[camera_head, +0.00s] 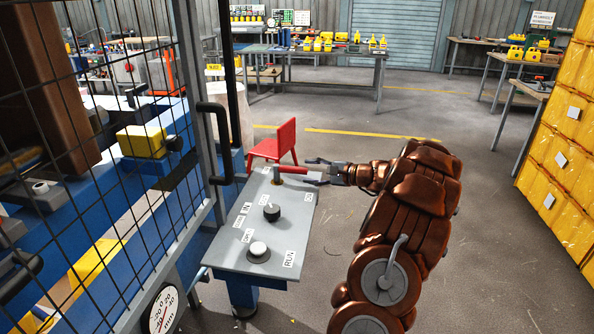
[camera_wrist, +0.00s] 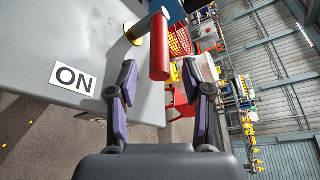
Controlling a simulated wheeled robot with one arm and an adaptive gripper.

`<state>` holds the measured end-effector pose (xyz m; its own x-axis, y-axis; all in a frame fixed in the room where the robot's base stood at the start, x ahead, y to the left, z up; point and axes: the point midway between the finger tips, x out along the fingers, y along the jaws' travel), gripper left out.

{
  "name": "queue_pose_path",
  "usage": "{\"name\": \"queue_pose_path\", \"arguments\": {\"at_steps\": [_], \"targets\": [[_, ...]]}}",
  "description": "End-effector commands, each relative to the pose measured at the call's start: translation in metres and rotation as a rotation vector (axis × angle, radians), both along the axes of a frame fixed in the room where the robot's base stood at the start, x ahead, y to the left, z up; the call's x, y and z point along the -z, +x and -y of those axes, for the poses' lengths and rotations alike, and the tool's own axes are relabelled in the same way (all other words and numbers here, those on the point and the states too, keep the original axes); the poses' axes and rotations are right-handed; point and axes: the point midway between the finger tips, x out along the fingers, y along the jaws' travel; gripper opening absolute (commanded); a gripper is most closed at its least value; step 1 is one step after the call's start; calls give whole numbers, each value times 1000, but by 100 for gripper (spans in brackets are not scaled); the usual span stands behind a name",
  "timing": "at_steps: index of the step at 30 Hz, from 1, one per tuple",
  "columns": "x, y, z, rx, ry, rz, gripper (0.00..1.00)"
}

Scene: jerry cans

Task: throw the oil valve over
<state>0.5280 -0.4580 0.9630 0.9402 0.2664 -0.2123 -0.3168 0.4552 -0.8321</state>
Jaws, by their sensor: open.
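The oil valve is a red lever handle (camera_head: 292,169) on a short grey post at the far end of the grey console. In the wrist view the handle (camera_wrist: 159,48) points toward me, with its free end between my fingertips. My gripper (camera_head: 322,170) is at the handle's right end in the head view. In the wrist view my gripper (camera_wrist: 160,72) is open, one finger on each side of the handle, with visible gaps. An ON label (camera_wrist: 74,79) lies on the console to the left of the handle.
The console (camera_head: 234,265) also carries a black knob (camera_head: 271,212) and a white button (camera_head: 258,249). A wire-mesh fence door with a black handle (camera_head: 213,145) stands close on the left. A red chair (camera_head: 285,142) is behind the console. Open floor lies right of my arm.

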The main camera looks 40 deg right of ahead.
Motion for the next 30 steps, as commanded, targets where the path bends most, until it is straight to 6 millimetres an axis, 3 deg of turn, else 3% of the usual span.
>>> {"name": "queue_pose_path", "arguments": {"at_steps": [10, 23, 30], "targets": [[9, 43, -12, -2, 1, -1, 50], [12, 50, -13, 2, 1, 0, 50], [12, 50, -13, 1, 1, -1, 24]]}}
